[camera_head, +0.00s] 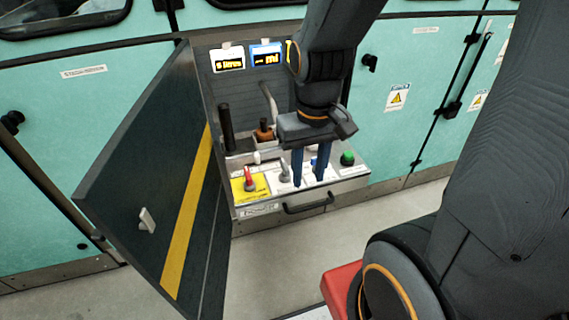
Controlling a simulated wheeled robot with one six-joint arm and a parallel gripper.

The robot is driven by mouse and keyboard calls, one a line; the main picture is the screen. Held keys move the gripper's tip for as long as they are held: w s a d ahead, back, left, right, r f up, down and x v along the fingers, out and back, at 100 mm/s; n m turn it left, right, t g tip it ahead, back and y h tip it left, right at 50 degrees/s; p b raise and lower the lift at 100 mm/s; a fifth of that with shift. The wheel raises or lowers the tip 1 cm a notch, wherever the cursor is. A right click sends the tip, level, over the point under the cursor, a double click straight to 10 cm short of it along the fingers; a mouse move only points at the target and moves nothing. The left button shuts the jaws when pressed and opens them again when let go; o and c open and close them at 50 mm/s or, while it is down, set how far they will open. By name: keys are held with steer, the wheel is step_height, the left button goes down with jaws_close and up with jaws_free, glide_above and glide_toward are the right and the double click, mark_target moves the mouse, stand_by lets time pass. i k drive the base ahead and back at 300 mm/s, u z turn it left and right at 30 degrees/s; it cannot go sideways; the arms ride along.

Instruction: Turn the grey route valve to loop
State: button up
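The grey valve, a small light grey handle (284,173), stands on a pale plate on the panel of the open cabinet, between a red handle and my gripper. My gripper (309,181) points down over the panel with its two blue fingers apart. The left finger is just right of the grey handle; whether they touch, I cannot tell. A small blue part (314,162) shows between the fingers, partly hidden. The fingers do not appear closed on anything. The plate markings around the grey handle are too small to read.
The red handle (249,180) sits on a yellow plate at left, a green knob (347,158) at right. Behind are a black upright handle (227,128) and an orange-brown part (264,130). The open dark door (150,170) stands at left. A drawer handle (308,204) projects in front.

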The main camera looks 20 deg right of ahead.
mark_target(286, 170)
steer(key=k, duration=1.05)
steer(key=z, duration=0.65)
steer(key=i, duration=1.45)
steer(key=u, duration=0.7)
